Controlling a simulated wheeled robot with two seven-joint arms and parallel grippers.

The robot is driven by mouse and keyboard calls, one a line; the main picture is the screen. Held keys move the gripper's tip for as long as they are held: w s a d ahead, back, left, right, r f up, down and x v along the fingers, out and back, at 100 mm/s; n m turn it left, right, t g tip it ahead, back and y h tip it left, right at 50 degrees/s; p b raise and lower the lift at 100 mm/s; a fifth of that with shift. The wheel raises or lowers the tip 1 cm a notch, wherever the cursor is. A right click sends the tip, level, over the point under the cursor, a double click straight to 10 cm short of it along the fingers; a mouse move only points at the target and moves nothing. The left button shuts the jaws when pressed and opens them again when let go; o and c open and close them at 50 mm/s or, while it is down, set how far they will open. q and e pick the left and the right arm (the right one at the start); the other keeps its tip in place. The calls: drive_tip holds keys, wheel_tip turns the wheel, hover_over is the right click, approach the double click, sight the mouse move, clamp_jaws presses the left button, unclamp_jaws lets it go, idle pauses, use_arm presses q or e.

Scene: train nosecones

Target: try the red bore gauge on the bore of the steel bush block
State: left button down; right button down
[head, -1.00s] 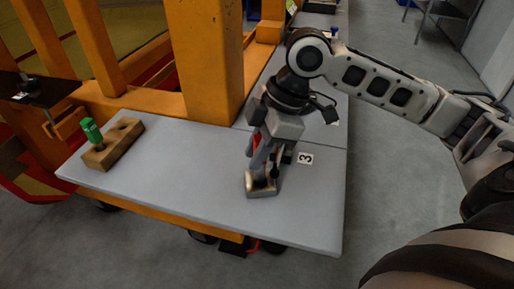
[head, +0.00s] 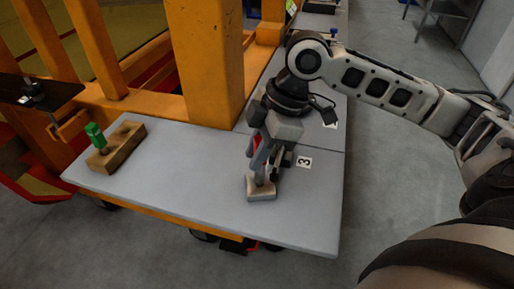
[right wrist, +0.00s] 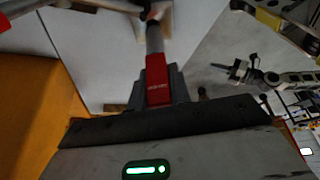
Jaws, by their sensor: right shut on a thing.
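My right gripper (head: 263,163) is shut on the red bore gauge and holds it over the steel bush block (head: 261,195) on the grey bench. The gauge's red handle (right wrist: 157,80) shows in the right wrist view, with its grey shank running up to the block (right wrist: 154,28). The gauge points down and its lower end meets the block's top in the head view. I cannot tell whether its tip is in the bore or only over it; the bore is hidden. An arm with a gripper-like end (right wrist: 242,71), perhaps my left, shows small in the right wrist view.
A wooden holder (head: 126,151) with a green-handled gauge (head: 95,135) stands at the bench's left end. A thick orange post (head: 207,65) rises behind the bench (head: 195,185). A tag marked 3 (head: 304,162) lies right of the block. The bench between holder and block is clear.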

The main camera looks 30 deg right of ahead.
sight(257, 139)
drive_tip(key=shift+r+p, duration=0.95)
drive_tip(key=shift+r, duration=1.25)
drive_tip(key=shift+f, duration=0.1)
